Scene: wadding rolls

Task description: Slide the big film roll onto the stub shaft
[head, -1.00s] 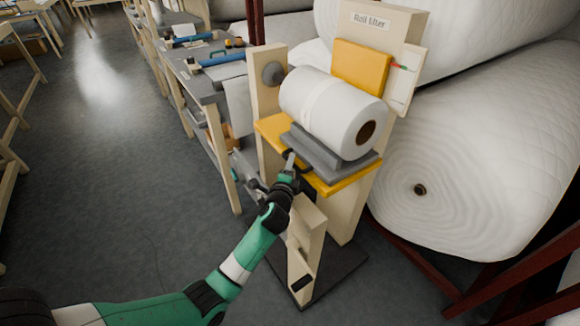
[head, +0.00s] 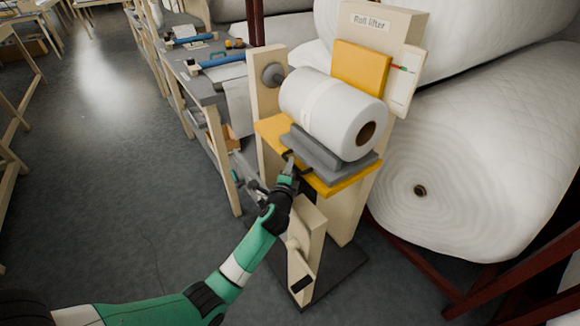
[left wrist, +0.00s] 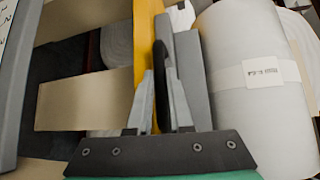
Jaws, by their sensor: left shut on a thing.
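The big white film roll (head: 325,108) lies on its side in a grey cradle (head: 318,147) on the yellow platform (head: 341,184) of the roll lifter. Its dark core hole (head: 366,133) faces the near right. The stub shaft (head: 273,75), a grey round piece, sticks out from the wooden post left of the roll; the roll's far end is close to it, and I cannot tell whether they touch. My left gripper (head: 290,163) is shut on the dark handle (left wrist: 163,72) at the cradle's front. The roll's labelled side (left wrist: 262,71) shows in the left wrist view. My right gripper is out of view.
The lifter's labelled wooden column (head: 378,24) stands behind the roll. Very large white rolls (head: 455,165) on red racks crowd the right. A workbench (head: 205,85) with blue tools stands behind left. The floor at left is open.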

